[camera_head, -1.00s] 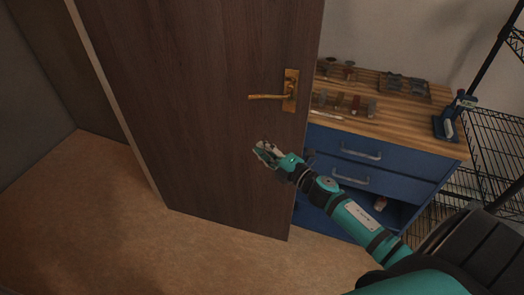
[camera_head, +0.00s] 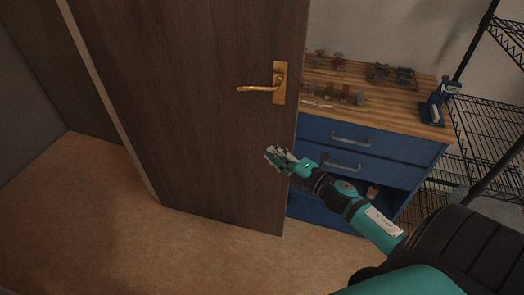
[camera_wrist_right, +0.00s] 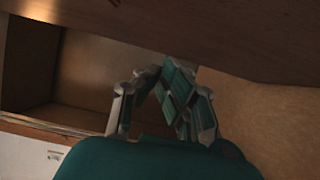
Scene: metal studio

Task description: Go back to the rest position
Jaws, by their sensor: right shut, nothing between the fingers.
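My right gripper (camera_head: 276,156) is shut and empty in the head view, in front of the lower part of a dark wooden door. It also shows in the right wrist view (camera_wrist_right: 158,78), with its fingers close together and nothing between them. The brown door (camera_head: 190,120) stands ajar, and its brass handle (camera_head: 262,88) is above my gripper and apart from it. My left gripper is not in view.
A blue drawer cabinet (camera_head: 374,140) with a wooden top stands right of the door, holding several small metal tools (camera_head: 335,92) and a blue device (camera_head: 436,104). Black wire shelving (camera_head: 490,125) is at the far right. Bare floor (camera_head: 100,220) lies at the lower left.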

